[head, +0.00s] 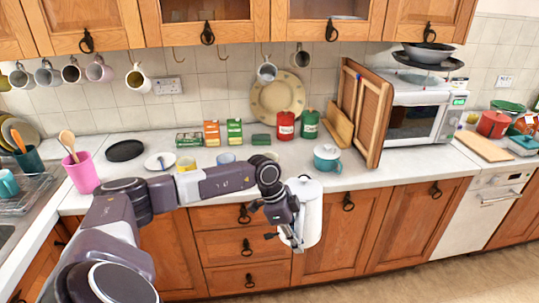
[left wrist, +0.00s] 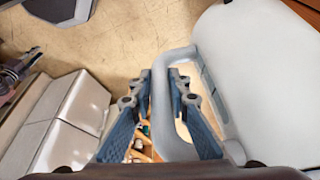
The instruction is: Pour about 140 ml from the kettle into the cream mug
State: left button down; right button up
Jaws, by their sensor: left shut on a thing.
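A tall white kettle (head: 311,212) with a lid hangs in front of the counter's edge, roughly upright, before the cabinet doors. My left gripper (head: 290,226) is shut on its handle at the kettle's left side. In the left wrist view, the fingers (left wrist: 158,88) stand on either side of the white loop handle, with the kettle's pale body (left wrist: 255,70) to the right. A pale yellow mug (head: 186,165), which may be the cream mug, stands on the counter behind my left arm, partly hidden. Its inside is not clear. My right gripper is out of view.
A bluish mug (head: 226,158) stands right of the yellow one, partly behind my arm. A teal pot (head: 327,159) stands near the counter's front edge. Boxes and the red canister (head: 285,126) line the wall. A pink utensil cup (head: 79,173) stands at left.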

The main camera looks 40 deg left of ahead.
pick_arm(q)
jog(key=w+a+r+n, duration=0.1)
jog(key=a+r, duration=0.1)
jog(key=a, duration=0.4)
jog(key=w+a+r+n+p, duration=0.1)
jog(key=w+a+r, duration=0.1)
jog(key=a, duration=0.4)
jog(key=shift+w+r+n+t+y, duration=0.15)
jog(key=shift+r+n+t+y, duration=0.2)
jog(key=shift+r, duration=0.25)
